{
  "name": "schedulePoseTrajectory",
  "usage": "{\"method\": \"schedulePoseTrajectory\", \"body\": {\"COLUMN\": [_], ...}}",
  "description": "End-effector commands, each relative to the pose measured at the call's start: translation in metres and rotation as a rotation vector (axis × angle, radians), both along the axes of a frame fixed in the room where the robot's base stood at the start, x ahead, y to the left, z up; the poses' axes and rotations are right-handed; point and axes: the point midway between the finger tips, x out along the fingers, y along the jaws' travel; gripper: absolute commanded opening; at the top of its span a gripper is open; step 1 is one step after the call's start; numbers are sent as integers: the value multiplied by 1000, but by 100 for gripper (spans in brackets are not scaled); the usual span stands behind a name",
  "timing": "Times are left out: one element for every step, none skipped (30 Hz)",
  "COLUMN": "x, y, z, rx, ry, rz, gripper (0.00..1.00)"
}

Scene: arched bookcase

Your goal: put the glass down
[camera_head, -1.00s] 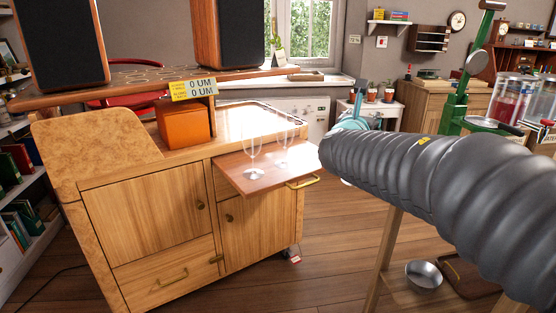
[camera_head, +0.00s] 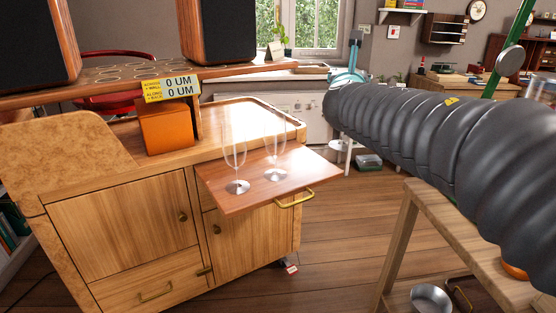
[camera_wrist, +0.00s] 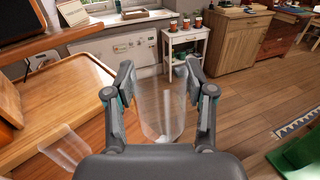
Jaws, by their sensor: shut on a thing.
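My gripper (camera_wrist: 160,76) shows in the wrist view with its two fingers on either side of a clear glass (camera_wrist: 163,112), shut on it. In the head view, my thick grey arm covers the gripper and the held glass. Two clear stemmed glasses stand upright on a reddish pull-out shelf (camera_head: 225,196) of a wooden cabinet: a left glass (camera_head: 237,186) and a right glass (camera_head: 275,166). Another clear glass (camera_wrist: 65,145) shows at lower left in the wrist view; I cannot tell which of the two it is.
The wooden cabinet (camera_head: 130,225) has a raised-rim top (camera_head: 215,117), an orange box (camera_head: 166,127) and a brass-handled shelf edge. Speakers stand on a board above. A wooden stool (camera_head: 465,225) stands at right, with a metal bowl (camera_head: 430,299) below. Floor lies open between cabinet and stool.

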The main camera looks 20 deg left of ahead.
Motion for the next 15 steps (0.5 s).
{"method": "schedulePoseTrajectory", "body": {"x": [0, 1, 3, 4, 6, 9, 12, 15, 18, 21, 23, 27, 30, 33, 36], "y": [1, 3, 6, 10, 14, 20, 25, 31, 38, 43, 48, 56, 61, 66, 73], "z": [0, -1, -4, -6, -9, -14, -17, -21, -25, -29, -32, -37, -40, -44, -48], "rx": [0, 0, -1, -1, -1, -1, -1, -3, -2, -2, -1, -3, -2, -2, -1], "ry": [-1, 0, 0, 1, 1, 2, 2, 3, 2, 3, 2, 3, 2, 2, 1], "rz": [1, 1, 1, 2, 2, 2, 2, 2, 2, 2, 2, 2, 2, 1, 1], "gripper": [0, 0, 0, 0, 0, 0, 0, 0, 0, 0, 0, 0, 0, 0, 0]}}
